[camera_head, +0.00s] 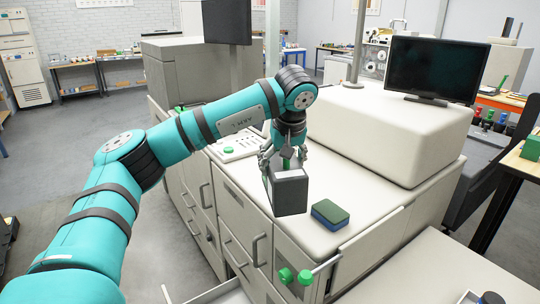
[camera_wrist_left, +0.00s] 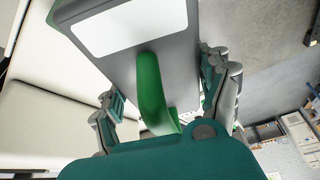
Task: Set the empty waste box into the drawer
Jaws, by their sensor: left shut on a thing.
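The waste box (camera_head: 290,192) is a dark grey box, held in the air by my left gripper (camera_head: 284,152) above the front part of the light machine counter. In the left wrist view the box (camera_wrist_left: 180,62) shows a white label and a green handle (camera_wrist_left: 150,88). The left fingers (camera_wrist_left: 165,105) are on both sides of that handle, shut on the box. The inside of the box is hidden. An open drawer (camera_head: 228,297) shows only partly at the bottom edge of the head view, below and left of the box. My right gripper is not in view.
A green and blue block (camera_head: 330,214) lies on the counter, right of the box. Green knobs (camera_head: 286,276) and a bar handle (camera_head: 326,264) are at the machine's front corner. A monitor (camera_head: 433,68) stands on the raised housing (camera_head: 390,130). Open floor lies left of the cabinet.

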